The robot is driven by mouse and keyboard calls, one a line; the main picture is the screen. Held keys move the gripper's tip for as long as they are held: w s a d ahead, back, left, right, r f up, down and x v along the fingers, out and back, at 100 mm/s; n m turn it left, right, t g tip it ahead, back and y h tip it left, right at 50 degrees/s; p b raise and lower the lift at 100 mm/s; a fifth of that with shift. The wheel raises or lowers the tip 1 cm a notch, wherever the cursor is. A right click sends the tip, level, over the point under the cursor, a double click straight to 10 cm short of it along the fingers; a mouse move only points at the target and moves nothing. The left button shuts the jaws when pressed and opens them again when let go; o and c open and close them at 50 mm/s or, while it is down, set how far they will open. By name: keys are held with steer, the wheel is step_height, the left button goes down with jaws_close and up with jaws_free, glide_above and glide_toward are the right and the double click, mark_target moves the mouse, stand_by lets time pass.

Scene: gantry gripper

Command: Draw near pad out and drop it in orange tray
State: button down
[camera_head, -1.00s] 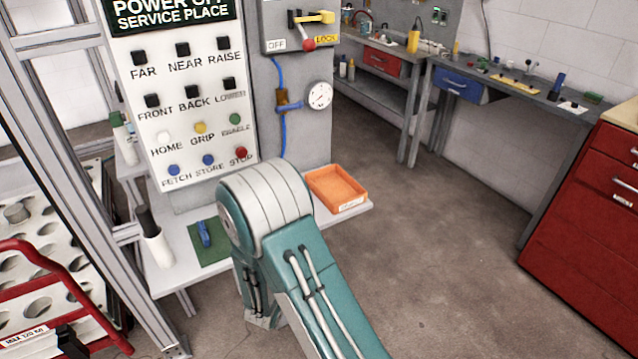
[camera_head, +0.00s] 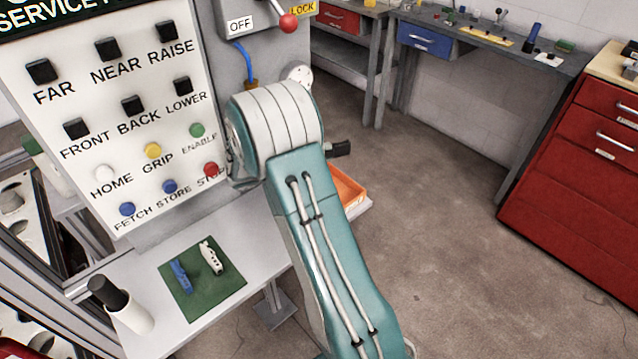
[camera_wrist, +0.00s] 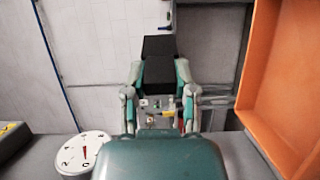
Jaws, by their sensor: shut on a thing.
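My gripper (camera_wrist: 159,85) shows in the wrist view with its two fingers shut on a dark, block-shaped pad (camera_wrist: 158,48). The pad sticks out beyond the fingertips. In the head view my arm hides most of the gripper, and a small dark block, which looks like the pad (camera_head: 340,149), shows just right of the arm. The orange tray (camera_head: 347,189) is partly hidden behind my arm there, below the dark block. In the wrist view the orange tray (camera_wrist: 262,60) fills the right side, apart from the pad.
A button panel (camera_head: 110,130) stands at the left. A green mat (camera_head: 205,290) with a blue item and a white item lies on the light shelf (camera_head: 180,330), near a white bottle (camera_head: 128,312). A round gauge (camera_wrist: 84,152) is lower left in the wrist view. Open floor lies right.

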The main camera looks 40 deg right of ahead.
steer(key=shift+f, duration=2.9)
steer(key=shift+c, duration=1.7)
jaws_free()
step_height(320, 180, up, 10)
steer(key=shift+a+f, duration=0.1)
